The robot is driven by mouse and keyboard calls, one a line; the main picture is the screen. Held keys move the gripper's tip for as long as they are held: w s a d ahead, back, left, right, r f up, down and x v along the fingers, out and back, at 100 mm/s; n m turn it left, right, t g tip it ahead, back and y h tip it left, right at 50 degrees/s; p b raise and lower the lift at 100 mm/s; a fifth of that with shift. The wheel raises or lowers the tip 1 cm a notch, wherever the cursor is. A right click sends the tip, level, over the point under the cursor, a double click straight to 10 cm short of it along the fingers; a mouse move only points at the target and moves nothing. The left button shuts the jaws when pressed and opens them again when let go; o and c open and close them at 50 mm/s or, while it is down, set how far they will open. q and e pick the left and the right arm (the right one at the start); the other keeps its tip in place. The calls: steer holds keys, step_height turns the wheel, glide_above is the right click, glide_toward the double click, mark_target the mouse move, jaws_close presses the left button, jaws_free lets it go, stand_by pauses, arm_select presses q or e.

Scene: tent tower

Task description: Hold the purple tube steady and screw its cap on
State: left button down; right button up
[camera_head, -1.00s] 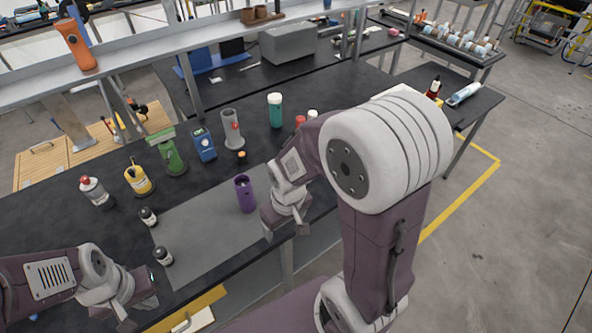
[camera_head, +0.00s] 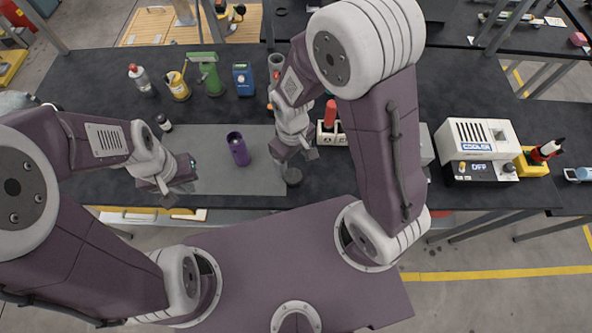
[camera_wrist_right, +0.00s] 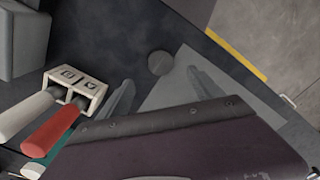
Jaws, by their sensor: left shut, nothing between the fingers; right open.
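The purple tube (camera_head: 238,149) stands upright and open-topped on the grey mat in the head view. A dark grey disc (camera_head: 293,176), perhaps the cap, lies on the table at the mat's right edge; the right wrist view shows it too (camera_wrist_right: 160,64). My right gripper (camera_head: 295,155) is open and empty, right of the tube and near the disc; its spread fingers show in the wrist view (camera_wrist_right: 160,92). My left gripper (camera_head: 178,186) is shut and empty, left of the tube and over the mat's left front. Neither gripper touches the tube.
The grey mat (camera_head: 215,178) has bare room around the tube. Bottles and a blue device (camera_head: 243,78) stand behind. A white rack (camera_wrist_right: 92,86) with red and green items stands right of my right gripper. A white cooler (camera_head: 478,140) is further right.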

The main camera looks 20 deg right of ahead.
mark_target(293, 176)
steer(key=f, duration=0.3)
steer(key=shift+s+d, duration=0.15)
steer(key=shift+s, duration=0.05)
steer(key=shift+w+f, duration=0.1)
steer(key=shift+f, duration=0.3)
steer(key=shift+f, duration=0.15)
step_height(293, 176, down, 4)
steer(key=shift+p, duration=0.3)
steer(key=shift+w+a+f, duration=0.1)
steer(key=shift+a+f, duration=0.1)
steer(key=shift+f, duration=0.35)
